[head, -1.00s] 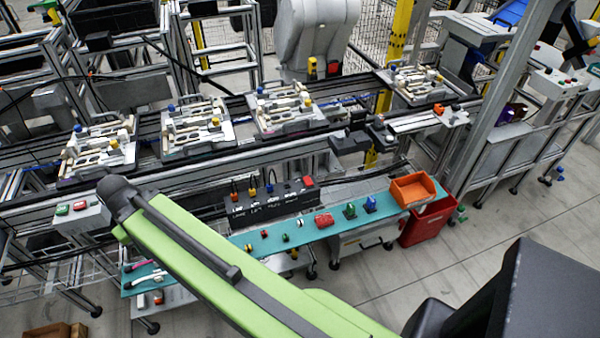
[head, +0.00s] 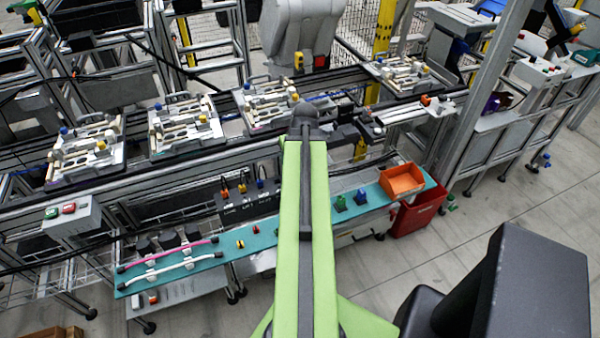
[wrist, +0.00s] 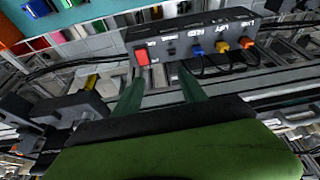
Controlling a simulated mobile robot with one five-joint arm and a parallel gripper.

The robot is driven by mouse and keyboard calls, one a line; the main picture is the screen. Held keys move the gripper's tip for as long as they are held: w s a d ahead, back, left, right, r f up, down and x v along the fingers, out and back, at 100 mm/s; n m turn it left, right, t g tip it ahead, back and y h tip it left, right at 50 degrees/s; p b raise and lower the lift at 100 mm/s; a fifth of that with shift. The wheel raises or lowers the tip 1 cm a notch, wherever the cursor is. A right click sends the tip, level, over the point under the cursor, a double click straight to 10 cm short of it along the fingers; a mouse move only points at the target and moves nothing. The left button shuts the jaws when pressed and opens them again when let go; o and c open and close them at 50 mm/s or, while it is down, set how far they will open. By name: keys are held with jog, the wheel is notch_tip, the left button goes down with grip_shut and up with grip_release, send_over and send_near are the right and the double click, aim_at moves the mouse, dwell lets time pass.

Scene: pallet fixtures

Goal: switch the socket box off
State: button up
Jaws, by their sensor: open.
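The socket box (head: 234,212) is a long black box behind the teal shelf in the head view, its right part hidden by my arm. In the wrist view the socket box (wrist: 182,39) lies across the upper middle. A red switch (wrist: 142,55) is at its left end, with a small dark element beside it. Blue, orange and yellow plugs with cables sit along the rest. My gripper (wrist: 160,84) is open and empty, its two green fingers pointing at the switch end of the box, apart from it. The switch's position cannot be told. The fingers are hidden in the head view.
The teal shelf (head: 208,256) carries small coloured parts and two cables. An orange bin (head: 402,180) stands at its right end, a red crate (head: 418,212) below. Pallet fixtures (head: 186,125) line the conveyor behind. A control box with green and red buttons (head: 72,216) is at left.

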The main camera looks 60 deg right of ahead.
jog(key=s+d, duration=0.3)
jog(key=s, duration=0.1)
jog(key=b+x, duration=1.6)
jog(key=x, duration=0.1)
jog(key=shift+w+d, duration=0.3)
jog(key=shift+d, duration=0.05)
